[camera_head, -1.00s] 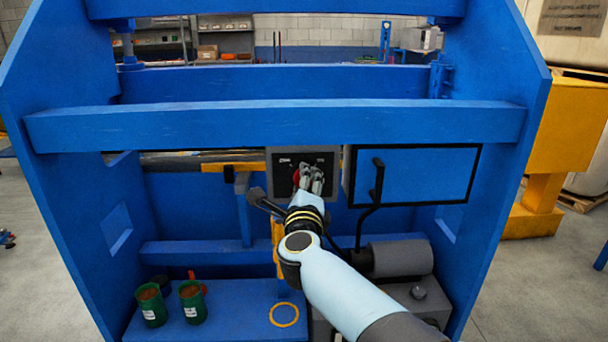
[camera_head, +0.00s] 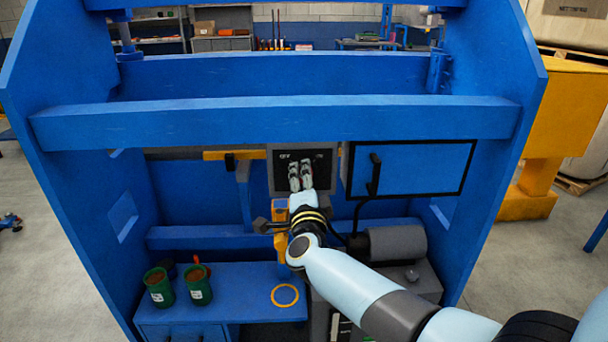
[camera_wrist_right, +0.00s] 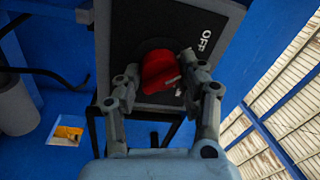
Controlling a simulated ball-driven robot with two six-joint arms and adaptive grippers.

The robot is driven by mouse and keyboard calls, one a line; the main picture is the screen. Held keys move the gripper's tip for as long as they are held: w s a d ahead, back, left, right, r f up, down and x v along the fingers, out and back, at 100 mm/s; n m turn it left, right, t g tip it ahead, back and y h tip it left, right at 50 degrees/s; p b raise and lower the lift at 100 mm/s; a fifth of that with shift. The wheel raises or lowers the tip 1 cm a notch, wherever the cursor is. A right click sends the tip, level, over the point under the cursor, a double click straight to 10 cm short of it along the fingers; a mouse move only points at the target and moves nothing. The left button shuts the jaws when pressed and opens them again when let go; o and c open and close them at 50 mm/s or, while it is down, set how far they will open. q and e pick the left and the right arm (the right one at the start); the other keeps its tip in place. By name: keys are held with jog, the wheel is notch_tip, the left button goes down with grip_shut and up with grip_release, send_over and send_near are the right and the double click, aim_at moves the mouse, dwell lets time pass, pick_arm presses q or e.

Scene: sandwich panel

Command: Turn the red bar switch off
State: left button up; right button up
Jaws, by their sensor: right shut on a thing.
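The red bar switch (camera_wrist_right: 160,70) sits on a dark panel in the right wrist view, with the word OFF beside it. The same switch panel (camera_head: 328,164) shows in the head view, set in the blue frame, with its red bar hidden by my fingers. My right gripper (camera_head: 300,177) is at the panel. In the right wrist view my right gripper (camera_wrist_right: 163,80) has its two fingers on either side of the red bar, shut on it. My left gripper is not in view.
A blue cabinet door (camera_head: 415,170) with a black handle is right of the panel. A blue beam (camera_head: 270,124) crosses above it. Two green cans (camera_head: 198,289) stand on the blue shelf at lower left. A grey cylinder (camera_head: 395,243) lies below the door.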

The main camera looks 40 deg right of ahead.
jog(key=shift+s+a+f+n, duration=0.1)
jog(key=shift+f+n, duration=0.1)
jog(key=shift+n, duration=0.1)
jog(key=o, duration=1.2)
jog(key=shift+r, duration=0.1)
jog(key=shift+c, duration=0.2)
jog(key=v, duration=1.2)
